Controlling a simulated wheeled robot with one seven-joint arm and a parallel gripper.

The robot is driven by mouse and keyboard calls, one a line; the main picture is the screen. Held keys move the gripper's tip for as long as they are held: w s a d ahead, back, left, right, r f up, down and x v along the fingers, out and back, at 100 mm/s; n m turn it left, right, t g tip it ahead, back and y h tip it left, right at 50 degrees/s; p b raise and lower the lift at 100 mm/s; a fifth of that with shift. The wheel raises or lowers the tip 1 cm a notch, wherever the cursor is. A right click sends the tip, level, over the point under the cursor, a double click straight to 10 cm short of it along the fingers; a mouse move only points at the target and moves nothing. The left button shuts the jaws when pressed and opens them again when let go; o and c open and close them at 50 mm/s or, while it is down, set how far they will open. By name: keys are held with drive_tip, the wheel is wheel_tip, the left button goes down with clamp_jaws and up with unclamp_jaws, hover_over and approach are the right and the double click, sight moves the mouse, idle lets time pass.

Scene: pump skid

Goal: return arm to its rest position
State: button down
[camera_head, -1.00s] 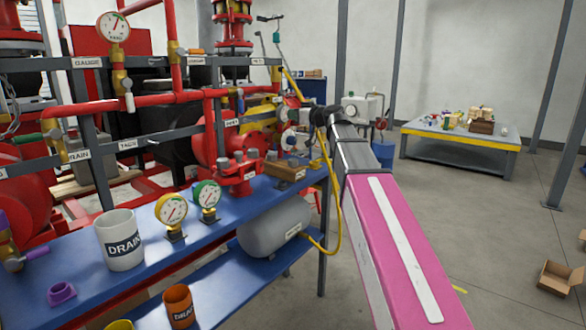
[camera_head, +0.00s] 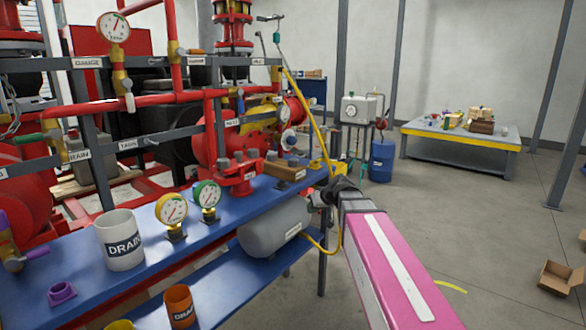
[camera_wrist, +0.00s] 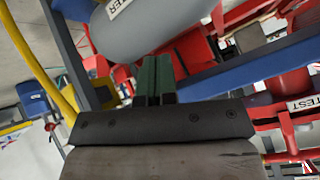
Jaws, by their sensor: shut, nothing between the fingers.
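My arm, with its pink link and dark wrist, reaches in from the lower right in the head view. My gripper (camera_head: 316,199) is at its far end, small and partly hidden, by the right end of the blue bench (camera_head: 75,274). In the wrist view my gripper (camera_wrist: 155,66) shows its two dark green fingers side by side, shut and empty. The grey tank (camera_wrist: 160,22) lies beyond the fingertips there. In the head view this tank (camera_head: 272,228) is under the bench top, left of my wrist.
A yellow hose (camera_head: 322,140) runs down close to my wrist. The bench carries a white DRAIN mug (camera_head: 120,240) and two gauges (camera_head: 172,209). A blue drum (camera_head: 381,160) and a low table (camera_head: 455,140) stand farther back. Open floor lies right of my arm.

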drive_tip(key=s+d+f+m+g+h, duration=0.2)
drive_tip(key=s+d+f, duration=0.3)
drive_tip(key=s+f, duration=0.4)
drive_tip(key=s+d+f+m+g+h, duration=0.3)
drive_tip(key=s+d+f, duration=0.3)
drive_tip(key=s+f, duration=0.4)
wheel_tip(320, 180, down, 2)
drive_tip(key=shift+s+d+f+g+h, duration=0.15)
drive_tip(key=shift+d+f+g+h, duration=0.15)
drive_tip(key=shift+h, duration=0.6)
